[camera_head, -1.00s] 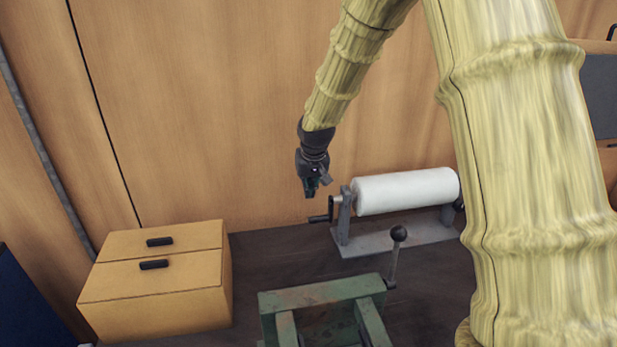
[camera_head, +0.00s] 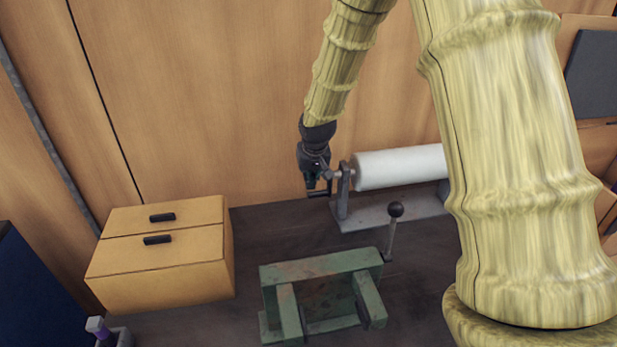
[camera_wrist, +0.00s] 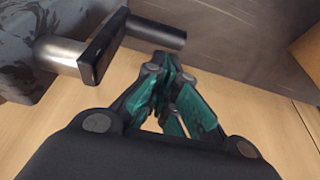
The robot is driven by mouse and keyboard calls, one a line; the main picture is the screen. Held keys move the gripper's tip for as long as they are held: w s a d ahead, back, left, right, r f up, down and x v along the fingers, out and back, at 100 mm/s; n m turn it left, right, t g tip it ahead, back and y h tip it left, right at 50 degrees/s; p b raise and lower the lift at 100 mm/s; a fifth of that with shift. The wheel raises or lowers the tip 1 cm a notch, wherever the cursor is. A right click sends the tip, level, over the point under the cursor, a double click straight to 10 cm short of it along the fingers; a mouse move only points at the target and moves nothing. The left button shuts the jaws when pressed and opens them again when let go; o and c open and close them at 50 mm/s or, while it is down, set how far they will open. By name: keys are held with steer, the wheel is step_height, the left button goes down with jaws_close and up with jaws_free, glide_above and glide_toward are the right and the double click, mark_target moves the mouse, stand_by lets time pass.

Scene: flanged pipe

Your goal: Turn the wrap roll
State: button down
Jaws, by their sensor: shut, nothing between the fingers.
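The white wrap roll (camera_head: 400,166) lies level on a grey metal stand (camera_head: 385,213). Its right end is hidden behind my arm. A dark crank with a handle (camera_head: 318,194) sits at the roll's left end. In the wrist view the crank arm (camera_wrist: 103,47) and its dark handle (camera_wrist: 157,34) show large at the upper left. My gripper (camera_head: 316,186) is at the crank in the head view. In the wrist view the green fingertips (camera_wrist: 178,88) are together and empty, just below the handle; I cannot tell whether they touch it.
A yellow two-drawer box (camera_head: 165,265) is at the left. A wooden wall (camera_head: 220,100) rises behind. The dark bench (camera_head: 262,224) between box and roll is clear.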

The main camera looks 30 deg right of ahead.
steer(key=shift+s, duration=0.1)
steer(key=shift+s+f+g+p, duration=0.35)
steer(key=shift+g+p, duration=0.25)
steer(key=shift+p, duration=0.2)
step_height(320, 180, up, 12)
steer(key=w, duration=0.1)
steer(key=shift+w+d+f+b, duration=0.15)
steer(key=shift+w+f+b, duration=0.15)
steer(key=shift+b, duration=0.1)
steer(key=shift+r, duration=0.15)
